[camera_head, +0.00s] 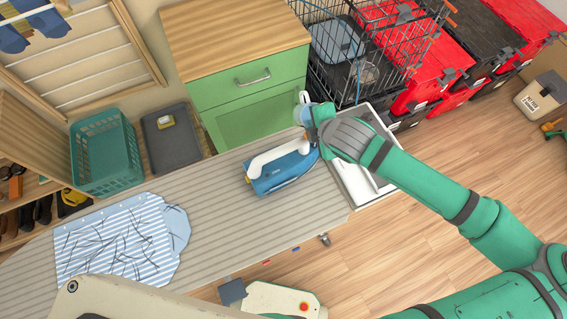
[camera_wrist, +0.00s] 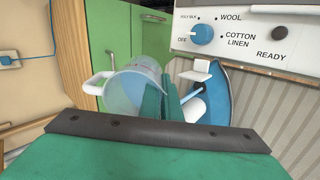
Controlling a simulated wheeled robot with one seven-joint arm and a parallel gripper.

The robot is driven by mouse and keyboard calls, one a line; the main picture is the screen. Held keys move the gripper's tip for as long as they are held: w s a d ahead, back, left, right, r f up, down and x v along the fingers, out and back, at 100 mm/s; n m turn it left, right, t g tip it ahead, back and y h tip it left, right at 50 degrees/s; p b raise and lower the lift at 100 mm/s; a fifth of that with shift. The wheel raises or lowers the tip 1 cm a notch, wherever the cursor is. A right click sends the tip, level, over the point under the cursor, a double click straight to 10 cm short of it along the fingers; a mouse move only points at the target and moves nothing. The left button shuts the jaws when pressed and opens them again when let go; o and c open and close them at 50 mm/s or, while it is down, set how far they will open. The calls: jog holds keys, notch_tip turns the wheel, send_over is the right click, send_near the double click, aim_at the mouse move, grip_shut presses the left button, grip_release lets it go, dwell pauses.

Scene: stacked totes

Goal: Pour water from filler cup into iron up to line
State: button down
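The filler cup is clear with a white handle. It shows at my gripper's tip in the head view (camera_head: 302,115) and, tilted, in the wrist view (camera_wrist: 130,92). My gripper (camera_wrist: 162,100) appears shut on the cup's wall, with one green finger seen through the clear side. The iron (camera_head: 284,172) is blue with a white handle and lies on the striped ironing board, just below and left of the cup. Part of the iron (camera_wrist: 217,98) shows right of the fingers in the wrist view. The water level and the fill line cannot be made out.
The ironing board (camera_head: 225,215) carries a striped blue shirt (camera_head: 125,240) at left. A white rest (camera_head: 357,188) is at its right end. A green cabinet (camera_head: 250,95) and wire crate (camera_head: 350,45) stand behind. A white dial panel (camera_wrist: 240,28) shows in the wrist view.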

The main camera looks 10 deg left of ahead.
jog(key=shift+w+a+f+t+y, duration=0.15)
jog(key=shift+t+y, duration=0.2)
jog(key=shift+t, duration=0.2)
jog(key=shift+w+d+f+t+y, duration=0.1)
jog(key=shift+t+y, duration=0.25)
jog(key=shift+t, duration=0.2)
dwell(3.0)
dwell(0.5)
jog(key=shift+r+g+h, duration=0.4)
jog(key=shift+r+g, duration=0.1)
jog(key=shift+r, duration=0.2)
jog(key=shift+s, duration=0.1)
jog(key=shift+r+g, duration=0.1)
jog(key=shift+g, duration=0.2)
jog(key=shift+s+r+g+h, duration=0.2)
jog(key=shift+s+g+h, duration=0.05)
jog(key=shift+g+h, duration=0.4)
